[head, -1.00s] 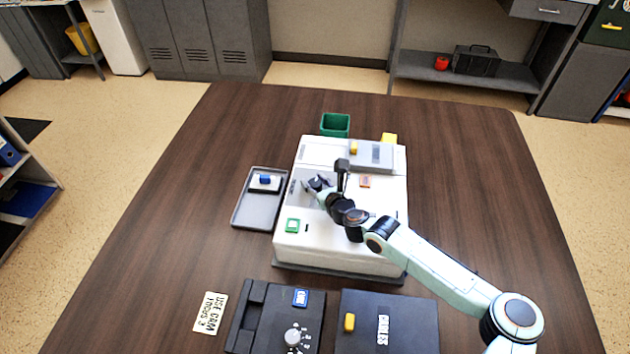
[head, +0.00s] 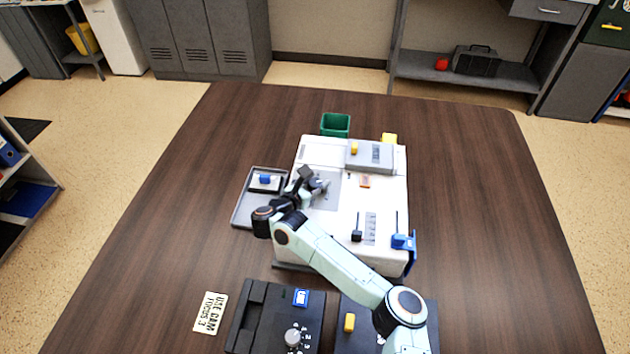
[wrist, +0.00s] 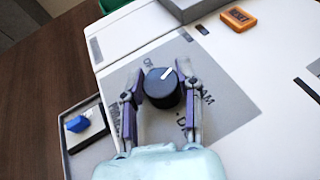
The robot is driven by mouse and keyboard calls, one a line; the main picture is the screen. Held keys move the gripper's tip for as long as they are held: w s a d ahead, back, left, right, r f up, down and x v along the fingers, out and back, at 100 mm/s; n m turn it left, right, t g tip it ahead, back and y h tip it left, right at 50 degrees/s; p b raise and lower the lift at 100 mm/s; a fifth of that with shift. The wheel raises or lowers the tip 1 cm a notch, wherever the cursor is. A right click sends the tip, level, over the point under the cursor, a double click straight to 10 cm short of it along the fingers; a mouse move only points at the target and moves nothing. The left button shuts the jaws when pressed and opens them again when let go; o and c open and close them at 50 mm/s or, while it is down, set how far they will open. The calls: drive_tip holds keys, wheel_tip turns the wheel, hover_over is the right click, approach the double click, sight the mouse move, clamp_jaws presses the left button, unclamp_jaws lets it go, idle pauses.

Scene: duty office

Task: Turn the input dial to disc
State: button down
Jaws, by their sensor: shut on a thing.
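The input dial (wrist: 161,90), a round black knob with a white pointer mark, sits on a grey panel (wrist: 224,112) of the white machine. In the wrist view its pointer aims up and slightly right. Lettering around it is partly covered: "AM" shows to the right, a "D" lower right and "OF" at upper left; the full words cannot be read. My gripper (wrist: 160,84) is shut on the dial, one finger on each side. In the head view my gripper (head: 314,188) is over the machine's left part and the dial's pointer cannot be made out.
A grey tray (head: 247,211) with a blue-knobbed piece (head: 265,179) is left of the machine. A blue lever (head: 402,241) and a black slider (head: 357,236) are at its front right. A green bin (head: 335,124) stands behind. Black boxes (head: 262,325) lie in front.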

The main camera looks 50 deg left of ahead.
drive_tip(key=m+t+h, duration=0.1)
drive_tip(key=m+h, duration=0.3)
drive_tip(key=shift+f+h, duration=0.1)
drive_tip(key=shift+h, duration=0.2)
drive_tip(key=shift+w, duration=0.1)
idle(0.4)
drive_tip(key=c, duration=0.7)
unclamp_jaws()
drive_tip(key=v, duration=0.7)
drive_tip(key=shift+s+a, duration=0.1)
drive_tip(key=shift+s, duration=0.2)
